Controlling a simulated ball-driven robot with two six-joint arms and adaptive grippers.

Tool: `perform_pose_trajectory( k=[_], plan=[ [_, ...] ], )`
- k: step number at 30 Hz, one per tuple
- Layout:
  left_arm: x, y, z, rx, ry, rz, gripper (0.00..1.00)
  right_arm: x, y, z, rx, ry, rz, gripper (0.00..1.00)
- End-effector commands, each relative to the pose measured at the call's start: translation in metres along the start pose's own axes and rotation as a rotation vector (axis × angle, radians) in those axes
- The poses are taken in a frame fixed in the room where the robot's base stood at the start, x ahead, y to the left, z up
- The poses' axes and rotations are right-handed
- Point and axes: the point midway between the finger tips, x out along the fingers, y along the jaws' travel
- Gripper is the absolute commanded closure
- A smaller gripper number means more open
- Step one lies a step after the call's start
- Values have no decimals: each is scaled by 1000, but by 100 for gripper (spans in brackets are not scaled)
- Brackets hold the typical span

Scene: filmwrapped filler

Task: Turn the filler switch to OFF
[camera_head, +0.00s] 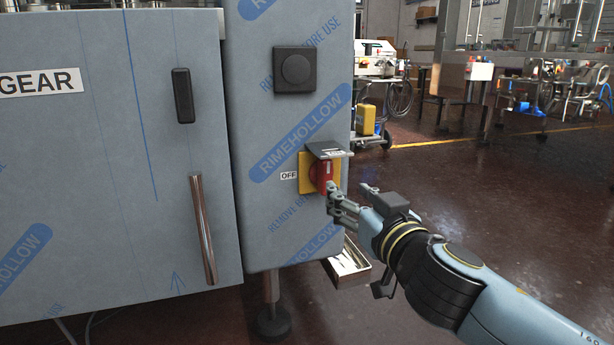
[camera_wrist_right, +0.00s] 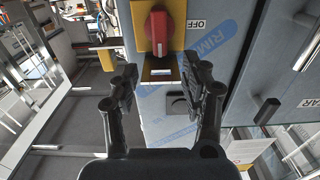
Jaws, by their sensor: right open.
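The filler switch is a red rotary knob (camera_head: 320,173) on a yellow plate (camera_head: 304,186), on the narrow front of a film-wrapped cabinet. Its handle looks roughly upright. A white OFF label (camera_head: 289,175) is left of the plate, and a small metal hood (camera_head: 328,150) juts out above the knob. My right gripper (camera_head: 337,197) is open and empty, just right of and below the knob, apart from it as far as I can tell. In the right wrist view the knob (camera_wrist_right: 158,28) appears beyond my two spread fingers (camera_wrist_right: 162,78). My left gripper is not in view.
A square black rotary control (camera_head: 295,69) is higher on the same panel. A cabinet door with a metal handle (camera_head: 203,230) is at left. An open metal tray (camera_head: 350,265) sticks out below the switch. The floor to the right is clear; carts and machines stand farther back.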

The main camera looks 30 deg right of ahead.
Motion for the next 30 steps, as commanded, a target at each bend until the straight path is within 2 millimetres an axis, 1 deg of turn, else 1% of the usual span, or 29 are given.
perform_pose_trajectory(
  k=[5, 9, 15, 18, 21, 29, 30],
  plan=[
    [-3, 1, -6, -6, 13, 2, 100, 26, 0, -3, 2, 5, 1, 54],
    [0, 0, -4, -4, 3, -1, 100, 55, 0, -3, 2, 4, 2, 54],
    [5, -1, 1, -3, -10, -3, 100, 89, 0, -1, 2, 1, 2, 54],
    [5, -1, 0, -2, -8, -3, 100, 99, 0, 0, 2, 0, 1, 54],
    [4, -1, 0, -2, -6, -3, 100, 104, 0, 0, 2, 0, 1, 54],
    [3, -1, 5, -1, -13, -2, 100, 105, 0, 0, 2, -1, 1, 54],
    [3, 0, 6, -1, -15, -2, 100, 105, 0, 0, 2, -1, 1, 58]
  ],
)
